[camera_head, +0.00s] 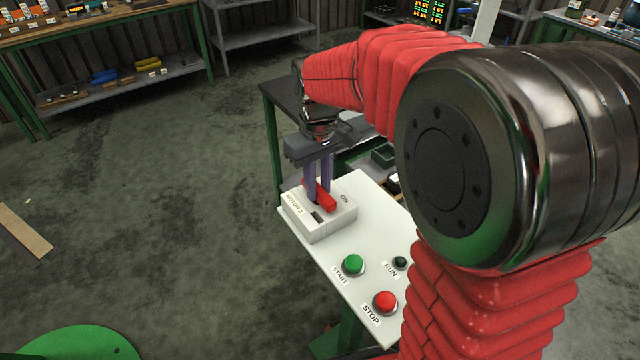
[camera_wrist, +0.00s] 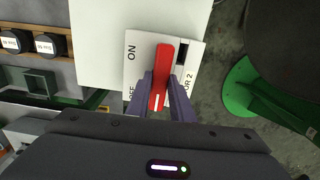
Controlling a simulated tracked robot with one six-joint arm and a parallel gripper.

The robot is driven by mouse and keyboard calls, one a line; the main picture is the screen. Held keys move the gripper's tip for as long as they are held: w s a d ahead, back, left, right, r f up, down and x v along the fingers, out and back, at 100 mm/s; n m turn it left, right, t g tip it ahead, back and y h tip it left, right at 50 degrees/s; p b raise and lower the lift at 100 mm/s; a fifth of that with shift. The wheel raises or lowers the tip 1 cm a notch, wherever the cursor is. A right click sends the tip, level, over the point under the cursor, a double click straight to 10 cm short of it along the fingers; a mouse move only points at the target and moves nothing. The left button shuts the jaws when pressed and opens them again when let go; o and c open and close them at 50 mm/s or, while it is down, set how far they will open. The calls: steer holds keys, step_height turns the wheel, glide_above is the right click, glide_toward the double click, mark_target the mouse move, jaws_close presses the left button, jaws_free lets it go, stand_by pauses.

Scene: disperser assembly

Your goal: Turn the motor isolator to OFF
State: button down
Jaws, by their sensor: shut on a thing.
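The motor isolator (camera_head: 322,222) is a white box lettered MOTOR 2 and ON, on the white panel. Its red handle (camera_head: 326,200) shows on top. My gripper (camera_head: 319,190) reaches down from above, its purple fingers on the handle. In the wrist view the red handle (camera_wrist: 161,75) lies lengthwise between my fingers (camera_wrist: 160,88), which are shut on it. A white line marks the handle's near end. ON shows beside its far end; the OFF lettering, partly hidden, is left of its near end. I cannot tell for sure which position it points to.
The white panel (camera_head: 368,225) also bears a green START button (camera_head: 353,264), a red STOP button (camera_head: 385,302) and a dark RUN lamp (camera_head: 400,262). A dark table with a green tray (camera_head: 384,155) stands behind. The floor to the left is mostly clear.

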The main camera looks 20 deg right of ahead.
mark_target(318, 188)
steer(key=c, duration=1.6)
jaws_free()
steer(key=shift+o, duration=0.2)
step_height(318, 188, up, 14)
steer(key=shift+w+f, duration=0.1)
